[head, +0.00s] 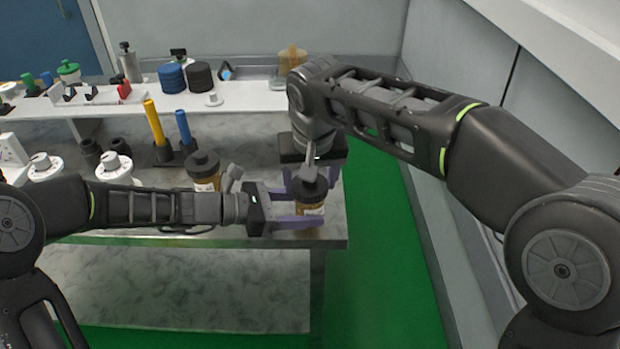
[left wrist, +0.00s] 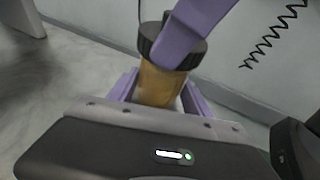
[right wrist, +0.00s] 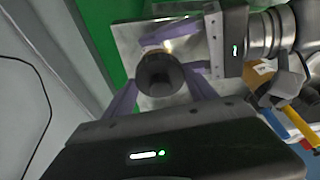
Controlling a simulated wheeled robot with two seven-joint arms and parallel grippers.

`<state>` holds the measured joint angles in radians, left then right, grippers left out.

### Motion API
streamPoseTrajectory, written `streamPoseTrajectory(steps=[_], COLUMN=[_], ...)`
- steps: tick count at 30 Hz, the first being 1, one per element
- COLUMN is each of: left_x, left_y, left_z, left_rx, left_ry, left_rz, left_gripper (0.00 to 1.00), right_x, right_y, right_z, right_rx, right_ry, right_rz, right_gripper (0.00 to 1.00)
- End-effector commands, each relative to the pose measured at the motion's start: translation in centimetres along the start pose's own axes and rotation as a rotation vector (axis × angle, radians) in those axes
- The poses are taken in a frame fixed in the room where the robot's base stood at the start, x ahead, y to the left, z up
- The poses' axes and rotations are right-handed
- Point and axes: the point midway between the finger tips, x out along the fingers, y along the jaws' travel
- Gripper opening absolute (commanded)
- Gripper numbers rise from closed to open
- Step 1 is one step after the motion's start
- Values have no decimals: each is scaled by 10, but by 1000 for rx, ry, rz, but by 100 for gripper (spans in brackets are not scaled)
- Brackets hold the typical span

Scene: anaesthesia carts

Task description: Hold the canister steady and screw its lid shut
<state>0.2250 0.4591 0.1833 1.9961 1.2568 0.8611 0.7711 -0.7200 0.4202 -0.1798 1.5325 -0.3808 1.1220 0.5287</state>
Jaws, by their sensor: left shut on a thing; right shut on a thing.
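The canister (head: 311,209) is amber with a pale label. It stands upright near the right front corner of the marble-topped table, and its body also shows in the left wrist view (left wrist: 158,84). Its dark ribbed lid (head: 309,188) sits on top; I cannot tell how tightly it is screwed. My left gripper (head: 300,208) comes in from the left, its purple fingers shut around the canister's body. My right gripper (head: 311,179) comes from above, its fingers shut on the lid. In the right wrist view the lid (right wrist: 160,74) lies between those fingers and hides most of the body.
Another amber jar with a dark lid (head: 204,171) stands to the left, behind my left arm. A yellow cylinder (head: 154,122) and a blue cylinder (head: 184,128) stand farther back. A raised white shelf (head: 235,98) holds several items. The table's right edge is close to the canister.

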Motion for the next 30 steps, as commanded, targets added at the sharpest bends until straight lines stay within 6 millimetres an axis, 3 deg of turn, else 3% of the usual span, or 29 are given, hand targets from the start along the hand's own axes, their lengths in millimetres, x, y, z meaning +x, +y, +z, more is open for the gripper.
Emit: streamPoseTrajectory(steps=[11, 20, 30], left_x=[0, 0, 0], left_y=[0, 0, 0], left_z=[0, 0, 0], left_rx=[0, 0, 0], left_ry=[0, 0, 0], left_rz=[0, 0, 1], left_gripper=[35, 35, 35], right_x=[0, 0, 0], right_y=[0, -2, -2], right_z=[0, 0, 0], right_rx=[6, 226, 266], right_ry=[0, -1, -1], right_rz=[2, 72, 84], right_gripper=[25, 25, 25])
